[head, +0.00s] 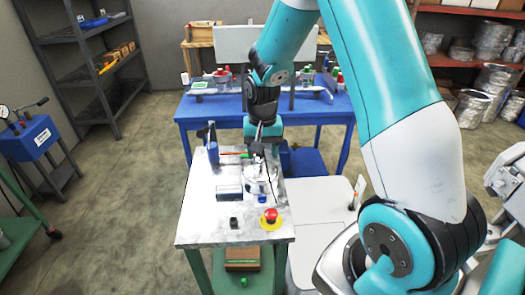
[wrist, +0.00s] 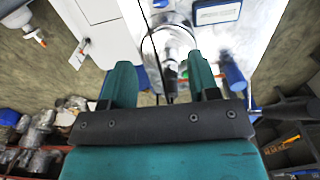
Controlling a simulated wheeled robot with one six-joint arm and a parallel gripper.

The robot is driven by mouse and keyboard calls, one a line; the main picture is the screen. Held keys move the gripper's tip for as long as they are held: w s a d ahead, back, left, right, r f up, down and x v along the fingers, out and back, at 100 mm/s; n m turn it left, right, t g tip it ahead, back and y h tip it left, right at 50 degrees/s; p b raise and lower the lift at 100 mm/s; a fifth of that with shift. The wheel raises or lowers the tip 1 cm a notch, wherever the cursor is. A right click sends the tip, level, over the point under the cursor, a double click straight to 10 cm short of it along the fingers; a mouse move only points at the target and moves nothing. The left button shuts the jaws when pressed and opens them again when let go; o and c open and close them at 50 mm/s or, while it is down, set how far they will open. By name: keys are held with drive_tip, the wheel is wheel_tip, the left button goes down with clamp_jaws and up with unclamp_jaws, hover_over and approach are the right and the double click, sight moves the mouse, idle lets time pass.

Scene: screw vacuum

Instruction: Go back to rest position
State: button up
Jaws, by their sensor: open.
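My gripper (head: 256,150) is over the back part of the white-topped workbench (head: 204,211) in the head view, and my arm's links partly cover the scene. In the wrist view my gripper (wrist: 162,88) shows two teal fingers spread apart. A thin dark cable and a dark slim tool (wrist: 170,72) show between and beyond the fingers. I cannot tell whether they touch the fingers, but the jaws are open. A shiny metal fixture (head: 258,175) stands on the bench below my gripper, partly hidden.
A red emergency button on a yellow base (head: 271,218) and a small black box (head: 234,223) sit near the bench's front. A blue table (head: 190,110) stands behind. A grey shelf (head: 75,60) is at the back left. Open floor (head: 120,190) lies left of the bench.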

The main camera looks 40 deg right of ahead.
idle(0.5)
drive_tip(key=s+a+r+n+y, duration=0.1)
drive_tip(key=s+a+r+n, duration=0.3)
drive_tip(key=a+r, duration=0.3)
drive_tip(key=s+a+r+n+y, duration=0.1)
drive_tip(key=s+a+r+n, duration=0.2)
drive_tip(key=s+a+r, duration=0.35)
drive_tip(key=s+a+r+n+y, duration=0.2)
drive_tip(key=s+a+n, duration=0.5)
drive_tip(key=s, duration=0.4)
drive_tip(key=shift+s+a+r, duration=0.3)
drive_tip(key=shift+a+r, duration=0.55)
drive_tip(key=shift+r, duration=0.05)
